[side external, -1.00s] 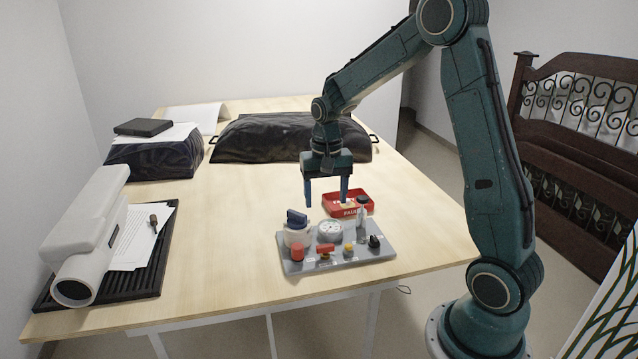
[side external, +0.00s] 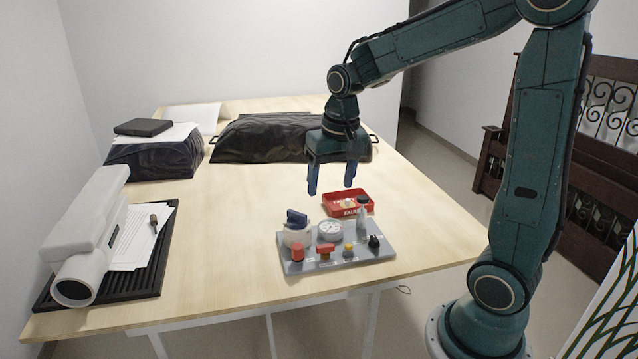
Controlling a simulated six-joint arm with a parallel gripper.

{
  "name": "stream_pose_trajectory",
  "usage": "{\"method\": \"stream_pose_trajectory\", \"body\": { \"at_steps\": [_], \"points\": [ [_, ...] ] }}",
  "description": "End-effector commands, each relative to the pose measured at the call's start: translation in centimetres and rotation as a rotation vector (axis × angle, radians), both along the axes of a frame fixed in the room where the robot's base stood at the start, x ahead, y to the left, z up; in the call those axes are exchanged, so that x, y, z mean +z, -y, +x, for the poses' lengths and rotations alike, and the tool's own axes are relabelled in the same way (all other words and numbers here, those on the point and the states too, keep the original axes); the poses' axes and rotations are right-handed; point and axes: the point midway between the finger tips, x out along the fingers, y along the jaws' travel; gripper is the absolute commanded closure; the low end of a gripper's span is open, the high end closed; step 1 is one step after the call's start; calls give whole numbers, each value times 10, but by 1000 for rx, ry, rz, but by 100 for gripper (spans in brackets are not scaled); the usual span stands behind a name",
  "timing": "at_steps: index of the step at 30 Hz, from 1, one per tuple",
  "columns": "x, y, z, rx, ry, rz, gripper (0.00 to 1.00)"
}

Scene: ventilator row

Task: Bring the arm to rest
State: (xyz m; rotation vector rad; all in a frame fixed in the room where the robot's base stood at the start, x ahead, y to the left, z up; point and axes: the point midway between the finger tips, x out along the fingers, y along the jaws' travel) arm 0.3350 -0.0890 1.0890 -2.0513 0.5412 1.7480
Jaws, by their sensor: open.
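My gripper (side external: 331,190) is open with its two blue fingers pointing down. It hangs empty above the table, behind the grey control panel and above and slightly left of the red tray. The grey panel (side external: 350,262) carries a white part with a blue knob (side external: 297,227), a round gauge (side external: 330,230), and several small red, yellow and black controls. The red tray (side external: 350,212) with white lettering sits just behind the panel and holds something small and pale that I cannot make out.
The middle of the wooden table (side external: 230,215) is clear.

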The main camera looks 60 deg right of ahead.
Motion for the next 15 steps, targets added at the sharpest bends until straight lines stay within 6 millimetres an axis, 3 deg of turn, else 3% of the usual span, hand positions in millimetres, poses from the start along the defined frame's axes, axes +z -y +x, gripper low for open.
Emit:
{"method": "stream_pose_trajectory", "body": {
  "at_steps": [6,15],
  "points": [
    [28,-27,-31,119,72,-29,35],
    [50,-57,-78,278,165,-69,35]
  ]
}}
